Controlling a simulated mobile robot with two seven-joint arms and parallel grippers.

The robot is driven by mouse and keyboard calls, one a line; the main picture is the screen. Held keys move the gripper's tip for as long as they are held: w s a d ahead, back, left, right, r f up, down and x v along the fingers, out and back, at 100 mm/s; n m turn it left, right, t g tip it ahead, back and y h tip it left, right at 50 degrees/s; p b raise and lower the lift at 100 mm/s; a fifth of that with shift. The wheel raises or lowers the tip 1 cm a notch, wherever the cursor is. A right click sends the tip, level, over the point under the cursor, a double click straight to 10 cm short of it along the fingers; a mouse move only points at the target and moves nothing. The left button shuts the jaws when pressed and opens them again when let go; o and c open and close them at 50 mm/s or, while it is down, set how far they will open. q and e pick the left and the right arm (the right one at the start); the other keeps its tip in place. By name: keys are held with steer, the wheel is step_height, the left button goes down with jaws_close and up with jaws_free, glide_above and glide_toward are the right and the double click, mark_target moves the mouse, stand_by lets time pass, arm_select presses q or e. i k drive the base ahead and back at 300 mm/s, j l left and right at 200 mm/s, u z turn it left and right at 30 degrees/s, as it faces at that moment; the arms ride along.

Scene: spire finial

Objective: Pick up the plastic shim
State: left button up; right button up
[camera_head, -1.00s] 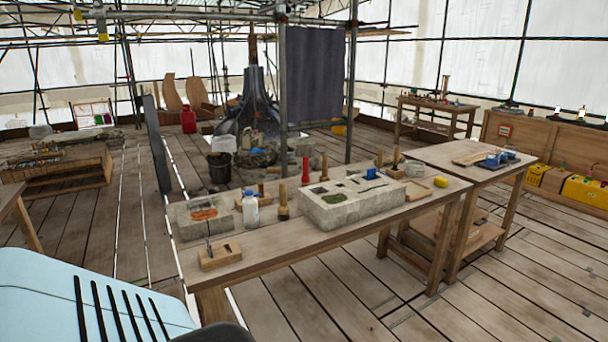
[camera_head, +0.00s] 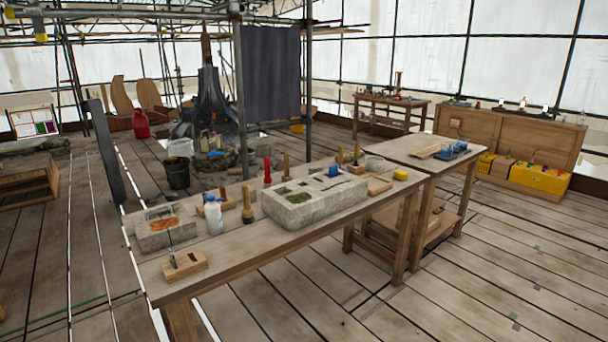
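I cannot pick out the plastic shim for certain. A small blue piece (camera_head: 333,171) shows at the top of the pale stone block (camera_head: 318,205) on the long wooden workbench (camera_head: 255,256); it is too small to tell whether it is a shim. Other blue items (camera_head: 452,150) lie on the adjoining side table (camera_head: 405,147). Neither of my grippers is in view.
The bench also holds a smaller stone block (camera_head: 165,235), a white bottle (camera_head: 213,216), a wooden-handled mallet (camera_head: 247,205), a slotted wood block (camera_head: 185,265) and a yellow item (camera_head: 400,174). Plank floor (camera_head: 480,285) is open at front right. Scaffold poles (camera_head: 240,100) stand behind.

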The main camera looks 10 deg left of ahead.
mark_target(332, 170)
steer(key=i+l+z, duration=0.15)
steer(key=i, duration=0.7)
steer(key=i+z, duration=0.2)
steer(key=i, duration=0.65)
steer(key=i+j+z, duration=0.15)
steer(key=i, duration=0.65)
